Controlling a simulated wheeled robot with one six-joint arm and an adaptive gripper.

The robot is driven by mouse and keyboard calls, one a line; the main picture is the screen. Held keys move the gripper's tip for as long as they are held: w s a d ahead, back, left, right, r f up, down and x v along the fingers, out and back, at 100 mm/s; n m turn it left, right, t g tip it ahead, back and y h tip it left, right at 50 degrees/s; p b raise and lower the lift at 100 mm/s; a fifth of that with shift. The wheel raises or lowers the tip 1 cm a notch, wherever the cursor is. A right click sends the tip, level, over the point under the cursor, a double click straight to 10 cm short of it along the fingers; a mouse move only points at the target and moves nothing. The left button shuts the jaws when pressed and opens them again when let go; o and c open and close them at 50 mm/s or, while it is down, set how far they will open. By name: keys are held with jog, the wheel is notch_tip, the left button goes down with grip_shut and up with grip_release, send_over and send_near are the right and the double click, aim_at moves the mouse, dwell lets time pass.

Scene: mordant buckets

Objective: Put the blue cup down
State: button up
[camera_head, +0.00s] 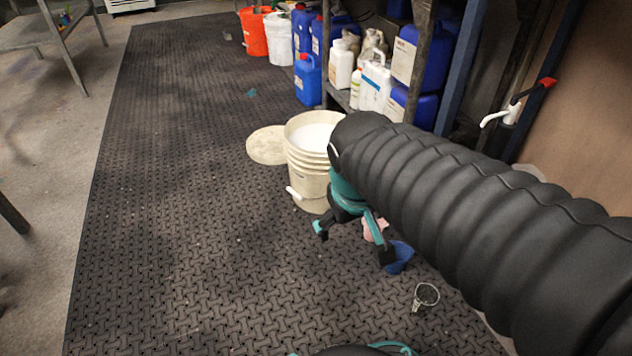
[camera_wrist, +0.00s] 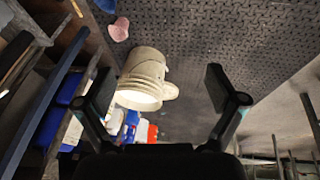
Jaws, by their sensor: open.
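The blue cup (camera_head: 401,257) is on the dark mat in the head view, partly behind one finger of my gripper. I cannot tell whether it stands upright or lies on its side. In the wrist view a blue piece that looks like the cup (camera_wrist: 106,5) is cut off by the top edge. My gripper (camera_head: 352,242) is open, with nothing seen between its fingers. In the wrist view the gripper (camera_wrist: 158,90) has its fingers wide apart, and the cup is outside them.
A pink object (camera_head: 370,228) lies beside the cup. A white bucket (camera_head: 308,180) with a tap stands behind my gripper, its lid (camera_head: 267,145) beside it. A small clear cup (camera_head: 426,296) stands nearer. Shelves with jugs (camera_head: 374,88) line the back right. The mat (camera_head: 180,200) is clear leftward.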

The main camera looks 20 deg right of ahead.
jog(key=s+a, duration=0.1)
jog(key=s+a+r+t+y, duration=0.1)
jog(key=s+a+r+t, duration=0.1)
jog(key=shift+s+m+y, duration=0.3)
jog(key=shift+s+m, duration=0.05)
jog(key=shift+m, duration=0.05)
